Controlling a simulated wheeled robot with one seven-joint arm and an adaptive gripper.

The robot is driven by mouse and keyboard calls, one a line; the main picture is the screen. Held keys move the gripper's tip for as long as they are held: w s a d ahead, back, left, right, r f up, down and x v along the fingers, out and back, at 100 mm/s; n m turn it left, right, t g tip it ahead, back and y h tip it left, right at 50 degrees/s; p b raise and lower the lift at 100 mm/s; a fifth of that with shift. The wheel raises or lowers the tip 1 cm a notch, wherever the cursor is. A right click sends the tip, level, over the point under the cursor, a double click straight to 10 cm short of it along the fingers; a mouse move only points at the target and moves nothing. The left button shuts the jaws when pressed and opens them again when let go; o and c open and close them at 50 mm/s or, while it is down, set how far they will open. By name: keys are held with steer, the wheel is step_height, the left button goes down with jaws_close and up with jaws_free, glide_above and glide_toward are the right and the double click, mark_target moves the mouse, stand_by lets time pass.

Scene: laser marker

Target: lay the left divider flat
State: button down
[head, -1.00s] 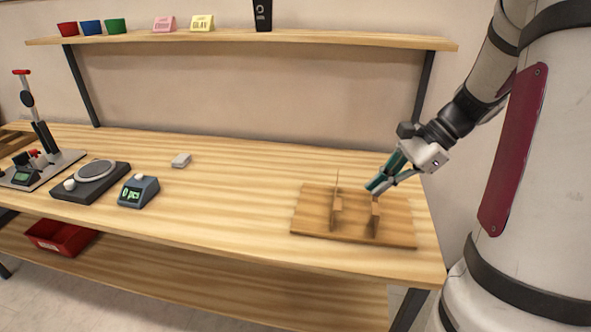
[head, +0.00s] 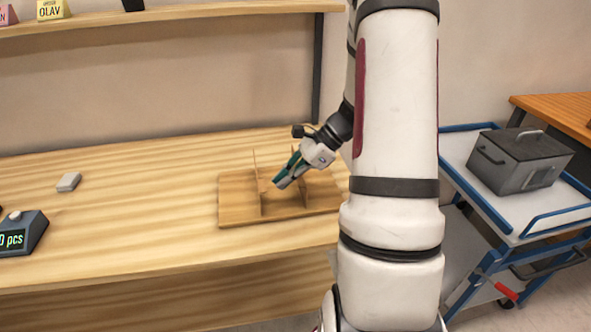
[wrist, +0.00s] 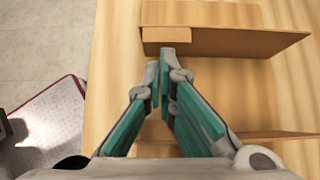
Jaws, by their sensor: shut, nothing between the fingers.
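A wooden board (head: 238,207) lies near the right end of the bench with two thin upright dividers. The left divider (head: 258,187) stands upright; it appears to be the upper panel in the wrist view (wrist: 245,43), with a small wooden block (wrist: 166,34) at its left end. The right divider (head: 305,191) also stands, partly hidden by my gripper; it seems to be the lower panel in the wrist view (wrist: 275,135). My gripper (head: 279,183) is shut and empty, its tips between the dividers, close to the left one. Whether they touch it I cannot tell.
A white block (head: 69,182) and a counting scale (head: 20,235) are far to the left on the bench. The bench between them and the board is clear. A shelf (head: 180,20) runs above. A blue-railed cart (head: 480,190) with a grey box (head: 520,160) stands right.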

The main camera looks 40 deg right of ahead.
steer(key=shift+w+a+f, duration=0.2)
steer(key=shift+a+f, duration=0.15)
steer(key=shift+f, duration=0.05)
steer(key=shift+a+r, duration=0.1)
steer(key=shift+w+a+r+p, duration=0.15)
steer(key=shift+p, duration=0.25)
steer(key=shift+h, duration=0.3)
steer(key=shift+w+a+r+g+h+p, duration=0.35)
steer(key=shift+a+g+h+p, duration=0.3)
steer(key=shift+p, duration=0.35)
